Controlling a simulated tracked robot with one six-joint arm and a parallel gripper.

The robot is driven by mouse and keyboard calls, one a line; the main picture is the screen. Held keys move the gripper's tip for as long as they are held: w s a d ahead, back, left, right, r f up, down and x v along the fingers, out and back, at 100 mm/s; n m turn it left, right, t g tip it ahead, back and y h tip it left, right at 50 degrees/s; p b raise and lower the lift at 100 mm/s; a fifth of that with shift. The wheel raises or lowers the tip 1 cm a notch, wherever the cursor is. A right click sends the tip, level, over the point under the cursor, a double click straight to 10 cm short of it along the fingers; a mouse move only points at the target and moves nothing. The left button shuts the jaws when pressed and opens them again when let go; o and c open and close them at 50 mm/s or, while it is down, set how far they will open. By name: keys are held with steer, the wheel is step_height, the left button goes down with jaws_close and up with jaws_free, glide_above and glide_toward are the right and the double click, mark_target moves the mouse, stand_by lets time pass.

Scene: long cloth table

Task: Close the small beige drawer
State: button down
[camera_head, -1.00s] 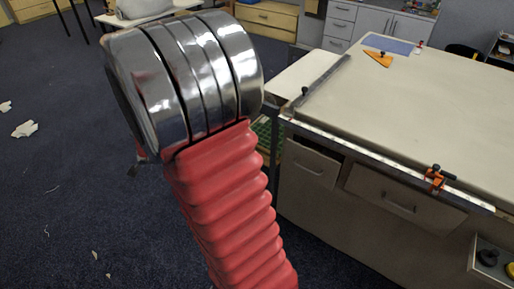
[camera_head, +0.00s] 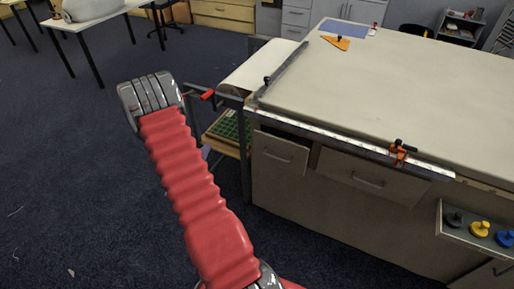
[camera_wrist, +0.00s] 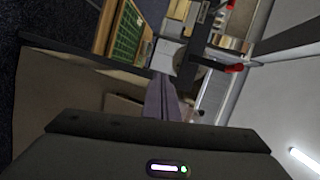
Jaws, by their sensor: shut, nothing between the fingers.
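The small beige drawer (camera_head: 280,152) is at the left end of the workbench front in the head view. It has a thin bar handle, and its front stands a little out from the cabinet, with a dark gap above. My gripper (camera_wrist: 162,84) shows in the wrist view as a narrow grey shape above its dark body, shut and empty. In the head view my red-sleeved arm rises left of the bench, apart from the drawer, and the fingers cannot be made out there. A pale panel in the wrist view may be the drawer; I cannot tell.
A wider beige drawer (camera_head: 366,181) is right of the small one. The workbench (camera_head: 420,100) carries a metal rail and an orange clamp (camera_head: 400,151). A green crate (camera_head: 229,129) and a red handle (camera_head: 208,95) are at its left end. Dark floor lies clear left.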

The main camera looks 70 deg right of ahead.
mark_target(260, 141)
steer(key=s+d+f+m+g+h, duration=0.1)
steer(key=s+f+m+g, duration=0.1)
steer(key=s, duration=0.5)
steer(key=s+d+f+m+g+h, duration=0.1)
steer(key=s+f+m+g+h, duration=0.1)
steer(key=s+f, duration=0.3)
steer(key=s, duration=0.2)
steer(key=shift+s+m+g, duration=0.3)
steer(key=shift+s+g, duration=0.1)
steer(key=d, duration=0.9)
steer(key=s+d, duration=0.1)
steer(key=d, duration=0.4)
steer(key=shift+s, duration=0.1)
